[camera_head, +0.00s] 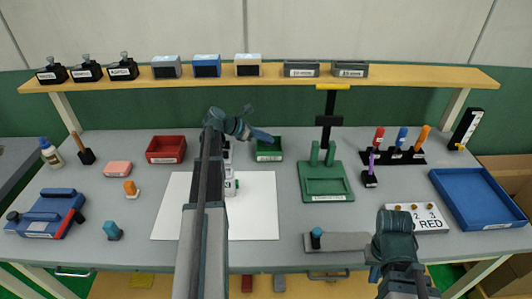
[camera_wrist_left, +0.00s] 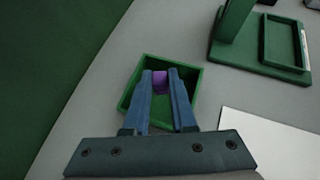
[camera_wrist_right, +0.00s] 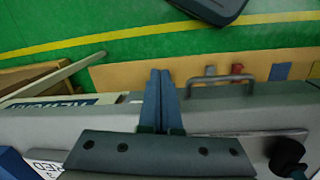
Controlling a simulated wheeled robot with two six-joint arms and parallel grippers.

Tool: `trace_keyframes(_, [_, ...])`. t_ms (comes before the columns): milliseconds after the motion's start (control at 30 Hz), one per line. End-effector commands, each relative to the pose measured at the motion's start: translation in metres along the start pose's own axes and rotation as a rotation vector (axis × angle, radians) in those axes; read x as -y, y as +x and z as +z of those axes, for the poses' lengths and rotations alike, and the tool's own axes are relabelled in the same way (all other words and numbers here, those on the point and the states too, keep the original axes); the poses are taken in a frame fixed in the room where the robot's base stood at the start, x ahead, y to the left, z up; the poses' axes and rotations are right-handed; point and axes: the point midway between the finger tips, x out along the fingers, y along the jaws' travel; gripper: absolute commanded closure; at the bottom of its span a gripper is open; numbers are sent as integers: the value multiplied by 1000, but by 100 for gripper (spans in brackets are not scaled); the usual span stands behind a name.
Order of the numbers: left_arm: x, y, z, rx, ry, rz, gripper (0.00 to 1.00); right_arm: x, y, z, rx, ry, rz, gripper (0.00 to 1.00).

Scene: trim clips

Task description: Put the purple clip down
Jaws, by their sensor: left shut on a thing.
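The purple clip (camera_wrist_left: 160,79) is held between the fingertips of my left gripper (camera_wrist_left: 161,76). In the left wrist view it is over the green open bin (camera_wrist_left: 191,72); I cannot tell its height above the floor of the bin. In the head view my left gripper (camera_head: 266,137) reaches over the green bin (camera_head: 269,155) at the back middle of the table, and the clip cannot be made out. My right gripper (camera_wrist_right: 161,88) is shut and empty; in the head view its hand (camera_head: 394,240) is at the table's front right edge.
A red bin (camera_head: 166,150) stands left of the green one. A green stand (camera_head: 326,180) is close on the right. A white sheet (camera_head: 258,205) lies in front. A blue tray (camera_head: 472,198) is at the far right. A shelf (camera_head: 420,75) spans the back.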

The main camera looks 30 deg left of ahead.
Motion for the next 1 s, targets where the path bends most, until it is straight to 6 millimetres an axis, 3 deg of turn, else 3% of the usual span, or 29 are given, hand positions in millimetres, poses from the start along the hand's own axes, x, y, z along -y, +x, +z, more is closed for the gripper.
trace_keyframes(267, [0, 5, -7, 0, 0, 0, 100, 1, 9, 0, 0, 0, 0, 100])
trace_keyframes(533, [0, 23, -33, 0, 0, 0, 100, 4, 40, -2, 0, 0, 0, 100])
trace_keyframes(967, [0, 25, -36, 0, 0, 0, 100, 4, 43, -2, 0, 0, 0, 100])
trace_keyframes(1000, [0, 25, -36, 0, 0, 0, 74, 4, 43, -2, 0, 0, 0, 100])
